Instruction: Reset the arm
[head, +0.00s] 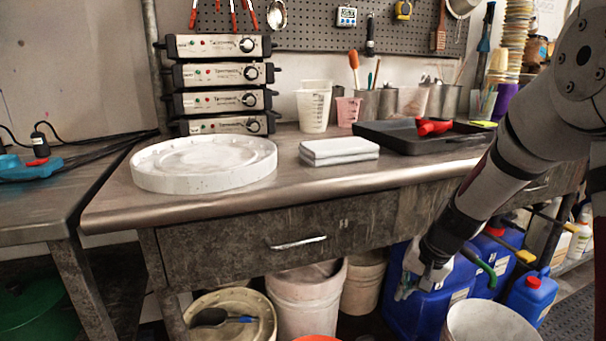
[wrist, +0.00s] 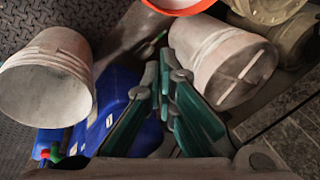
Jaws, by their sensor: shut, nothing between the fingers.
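My arm reaches down from the upper right in the head view. My gripper (head: 404,291) hangs below the worktable's front edge, in front of a blue jug (head: 425,310). In the wrist view my gripper's green fingers (wrist: 165,65) are closed together with nothing between them. They point toward the floor area between a white bucket (wrist: 225,58) on the right and the blue jug (wrist: 122,105) on the left. I cannot tell whether the gripper touches the jug.
The metal worktable (head: 215,208) holds a round white lid (head: 205,165), a white stack (head: 339,149) and a black tray (head: 385,140). A pale bucket (head: 490,322) stands close at the lower right. More buckets (head: 308,300) crowd under the table.

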